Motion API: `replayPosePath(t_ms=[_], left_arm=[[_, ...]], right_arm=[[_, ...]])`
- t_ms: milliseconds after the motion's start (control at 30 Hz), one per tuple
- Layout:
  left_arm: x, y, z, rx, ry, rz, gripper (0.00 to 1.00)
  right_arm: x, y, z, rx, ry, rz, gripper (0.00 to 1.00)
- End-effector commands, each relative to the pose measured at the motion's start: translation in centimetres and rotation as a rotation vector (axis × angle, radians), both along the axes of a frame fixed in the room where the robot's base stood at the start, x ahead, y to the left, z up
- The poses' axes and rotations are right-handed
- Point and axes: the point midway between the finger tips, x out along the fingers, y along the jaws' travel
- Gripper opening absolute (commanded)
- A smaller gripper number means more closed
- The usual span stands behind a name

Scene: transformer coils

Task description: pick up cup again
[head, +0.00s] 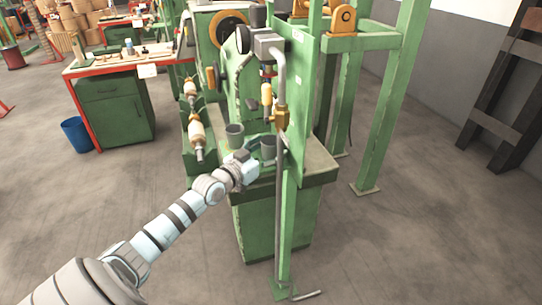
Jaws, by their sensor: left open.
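One cup (235,135) is upright, just above and left of my gripper. My right gripper is not in view.
Spindle-like parts (197,133) hang at the machine's left. A workbench (112,100) and blue bin (76,133) are at back left. The floor in front is clear.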

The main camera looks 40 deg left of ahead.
Motion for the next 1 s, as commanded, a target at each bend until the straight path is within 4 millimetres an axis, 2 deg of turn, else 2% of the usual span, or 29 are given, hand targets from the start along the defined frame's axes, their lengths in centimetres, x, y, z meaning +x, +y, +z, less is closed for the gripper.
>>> replayPosePath(t_ms=[33, 67, 400, 633, 733, 867, 1000], left_arm=[[0.0, 0.0, 0.1, 0.000, 0.000, 0.000, 0.71], [0.0, 0.0, 0.1, 0.001, 0.000, 0.000, 0.66], [0.0, 0.0, 0.1, 0.001, 0.000, 0.000, 0.13], [-0.1, 0.0, 0.3, 0.002, 0.001, 0.000, 0.12], [-0.5, 0.0, 0.4, 0.002, 0.004, 0.001, 0.12], [-2.1, 0.1, 0.7, 0.002, 0.007, 0.001, 0.12], [-5.1, 0.1, 1.0, 0.002, 0.011, 0.001, 0.12]], right_arm=[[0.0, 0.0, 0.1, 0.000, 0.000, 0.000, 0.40], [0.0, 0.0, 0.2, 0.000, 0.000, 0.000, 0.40], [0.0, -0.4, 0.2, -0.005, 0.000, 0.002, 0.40], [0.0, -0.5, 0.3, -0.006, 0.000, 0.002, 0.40], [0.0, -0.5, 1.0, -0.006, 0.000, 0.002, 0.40], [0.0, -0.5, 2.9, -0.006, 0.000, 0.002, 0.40], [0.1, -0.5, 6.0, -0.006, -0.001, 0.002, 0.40]])
